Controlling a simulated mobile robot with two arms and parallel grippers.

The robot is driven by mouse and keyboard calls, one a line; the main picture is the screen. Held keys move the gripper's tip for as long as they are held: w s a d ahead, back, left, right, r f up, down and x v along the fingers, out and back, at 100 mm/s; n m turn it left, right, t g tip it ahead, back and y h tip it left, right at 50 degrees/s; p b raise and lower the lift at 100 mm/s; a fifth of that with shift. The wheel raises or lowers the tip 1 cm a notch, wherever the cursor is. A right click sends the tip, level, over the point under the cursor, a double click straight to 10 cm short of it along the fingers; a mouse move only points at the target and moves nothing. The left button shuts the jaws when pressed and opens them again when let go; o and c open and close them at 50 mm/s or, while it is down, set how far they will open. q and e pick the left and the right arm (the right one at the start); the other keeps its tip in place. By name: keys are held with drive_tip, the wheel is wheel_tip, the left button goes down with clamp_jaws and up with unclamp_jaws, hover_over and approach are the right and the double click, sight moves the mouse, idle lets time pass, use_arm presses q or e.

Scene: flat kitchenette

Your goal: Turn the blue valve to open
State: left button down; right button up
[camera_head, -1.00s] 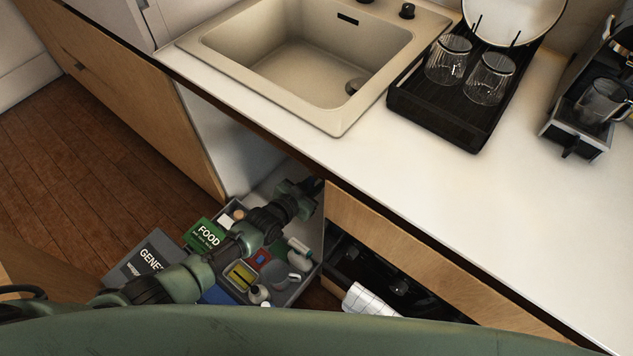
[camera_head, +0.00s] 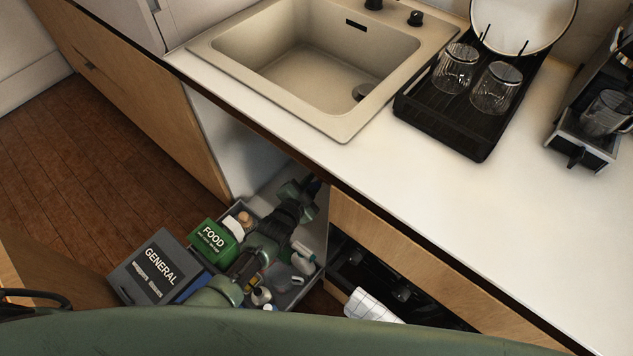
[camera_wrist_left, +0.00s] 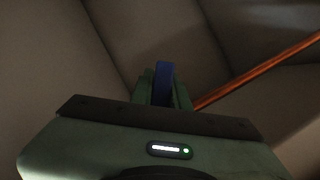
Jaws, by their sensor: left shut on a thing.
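The blue valve handle (camera_wrist_left: 164,80) shows in the left wrist view as a short blue bar. My left gripper (camera_wrist_left: 163,90) is shut on it, with a green finger on each side. A copper pipe (camera_wrist_left: 260,72) runs from beside the fingers up to the right. In the head view my left arm reaches into the open cabinet under the sink, and the left gripper (camera_head: 312,186) is mostly hidden under the counter edge there. The valve is hidden in that view. My right gripper is in neither view.
Below my arm a pull-out drawer (camera_head: 318,240) holds a green FOOD bin (camera_head: 213,240), a grey GENERAL bin (camera_head: 158,268) and several cleaning items. The counter (camera_head: 420,185) carries a sink (camera_head: 310,60), a drying rack (camera_head: 440,120) with glasses, and a coffee machine (camera_head: 585,145).

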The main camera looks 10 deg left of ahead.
use_arm(q)
drive_tip(key=shift+a, duration=0.1)
drive_tip(key=shift+m, duration=0.3)
drive_tip(key=c, duration=1.4)
unclamp_jaws()
drive_tip(key=shift+o, duration=0.2)
drive_tip(key=shift+r, duration=0.1)
